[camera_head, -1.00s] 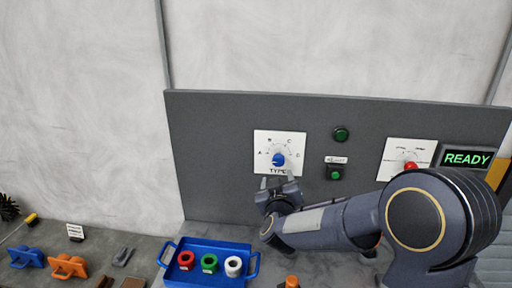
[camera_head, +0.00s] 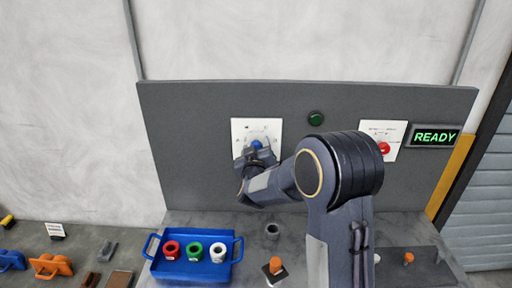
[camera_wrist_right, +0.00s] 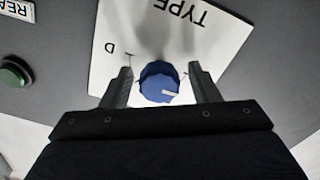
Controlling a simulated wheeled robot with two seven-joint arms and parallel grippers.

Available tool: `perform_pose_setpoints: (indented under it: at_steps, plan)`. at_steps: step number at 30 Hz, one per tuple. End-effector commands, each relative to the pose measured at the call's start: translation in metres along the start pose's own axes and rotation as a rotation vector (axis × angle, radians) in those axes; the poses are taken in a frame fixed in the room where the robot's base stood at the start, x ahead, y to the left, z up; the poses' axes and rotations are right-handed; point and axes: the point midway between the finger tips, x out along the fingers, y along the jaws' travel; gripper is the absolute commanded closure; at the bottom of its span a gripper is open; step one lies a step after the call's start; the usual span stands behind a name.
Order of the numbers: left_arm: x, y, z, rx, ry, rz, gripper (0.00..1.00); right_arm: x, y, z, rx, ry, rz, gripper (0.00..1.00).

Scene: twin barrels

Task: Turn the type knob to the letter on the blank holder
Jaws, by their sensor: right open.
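The blue type knob (camera_head: 257,144) sits on a white plate (camera_head: 237,128) on the grey panel. In the right wrist view the knob (camera_wrist_right: 158,80) has a pale mark on its face, and the letter D and the word TYPE show on the plate (camera_wrist_right: 135,25), upside down. My right gripper (camera_wrist_right: 162,84) is open, with one finger on each side of the knob and small gaps visible. In the head view my right gripper (camera_head: 258,156) covers the lower plate. A small white sign (camera_head: 55,229) stands at left, its text too small to read. My left gripper is not in view.
A blue tray (camera_head: 190,272) holds red, green and white rings. Orange and blue parts lie on the bench at left. A green button (camera_head: 316,118), a red knob (camera_head: 383,148) and a READY display (camera_head: 435,137) are on the panel.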

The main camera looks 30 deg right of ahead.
Motion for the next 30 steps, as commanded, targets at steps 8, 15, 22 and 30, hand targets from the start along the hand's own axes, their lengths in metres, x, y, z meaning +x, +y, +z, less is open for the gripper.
perform_pose_setpoints:
  at_steps: [8, 15, 22, 30]
  plan:
    - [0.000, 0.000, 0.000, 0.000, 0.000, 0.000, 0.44, 0.000, 0.000, 0.000, 0.001, 0.000, 0.000, 0.72]
    - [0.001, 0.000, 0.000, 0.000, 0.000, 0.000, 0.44, 0.000, 0.000, 0.000, 0.003, 0.000, 0.000, 0.89]
    - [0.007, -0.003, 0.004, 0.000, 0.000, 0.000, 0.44, 0.000, 0.000, 0.002, 0.053, 0.000, 0.001, 0.89]
    - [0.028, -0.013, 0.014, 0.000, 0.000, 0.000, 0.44, 0.000, -0.001, 0.004, 0.231, 0.002, 0.002, 0.89]
